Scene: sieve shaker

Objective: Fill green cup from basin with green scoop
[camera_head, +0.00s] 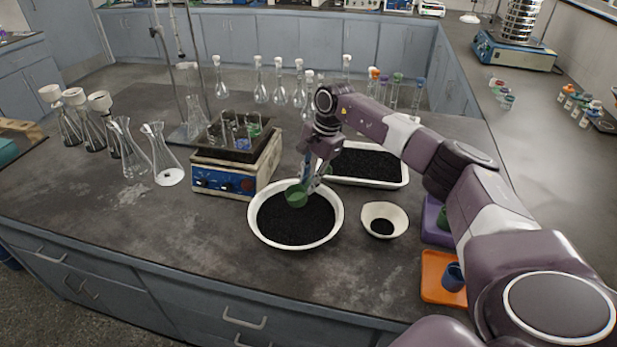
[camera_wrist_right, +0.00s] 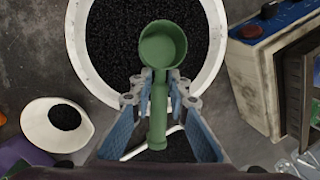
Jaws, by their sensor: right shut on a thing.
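The white basin (camera_head: 253,228) is full of black granules and stands near the front of the bench. My right gripper (camera_head: 308,180) is above it, shut on the handle of the green scoop (camera_head: 296,196). The right wrist view shows the gripper's fingers (camera_wrist_right: 160,80) pinching the handle, with the round bowl of the green scoop (camera_wrist_right: 163,44) over the granules. The scoop's inside looks green and empty. Whether it touches the granules I cannot tell. A green cup (camera_head: 442,217) stands on the purple tray (camera_head: 432,234), partly hidden by my right arm. My left gripper is out of view.
A small white bowl (camera_head: 398,222) with some black granules is right of the basin. A white tray of black granules (camera_head: 402,183) lies behind. A blue cup (camera_head: 453,277) is on an orange tray (camera_head: 432,290). A blue-fronted device (camera_head: 225,184) and glass flasks (camera_head: 160,155) stand left.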

